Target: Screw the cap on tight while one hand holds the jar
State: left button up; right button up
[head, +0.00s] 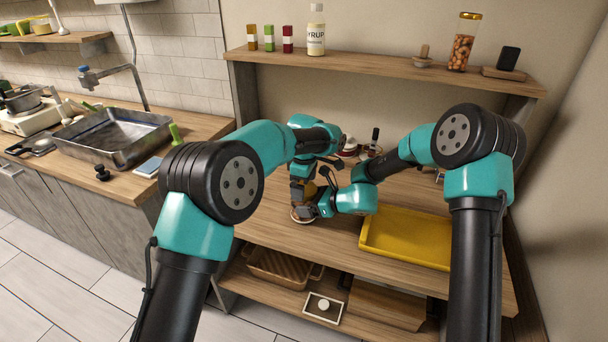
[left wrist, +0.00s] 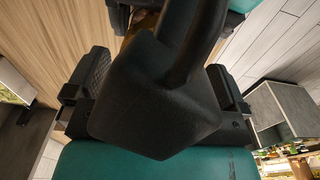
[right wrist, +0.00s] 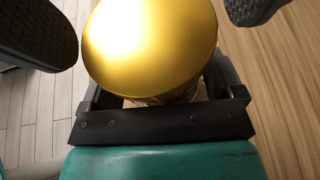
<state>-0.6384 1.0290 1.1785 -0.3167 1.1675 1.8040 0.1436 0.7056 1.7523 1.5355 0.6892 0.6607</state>
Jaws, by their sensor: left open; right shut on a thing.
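The jar's gold cap (right wrist: 150,45) fills the upper middle of the right wrist view, seen from close above. Only a thin strip of the jar (right wrist: 165,98) shows below it. My right gripper (head: 316,207) is shut on the jar under the cap, low over the wooden counter. My left gripper (head: 303,189) is above it, pointing down. Its two dark fingers stand open, apart from the cap on either side, in the right wrist view (right wrist: 145,20). In the left wrist view my gripper's body hides the jar. Whether the cap is seated cannot be told.
A yellow tray (head: 405,238) lies on the counter (head: 270,232) to the right of the grippers. Small items stand behind them, partly hidden. The upper shelf (head: 385,68) holds a syrup bottle (head: 316,30) and a nut jar (head: 463,42). A wicker basket (head: 275,268) sits below.

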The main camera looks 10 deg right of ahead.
pick_arm(q)
jog(key=shift+f, duration=0.7)
jog(key=shift+c, duration=0.5)
jog(key=c, duration=0.8)
jog(key=shift+m, duration=1.7)
jog(key=o, duration=0.9)
jog(key=shift+r, duration=0.1)
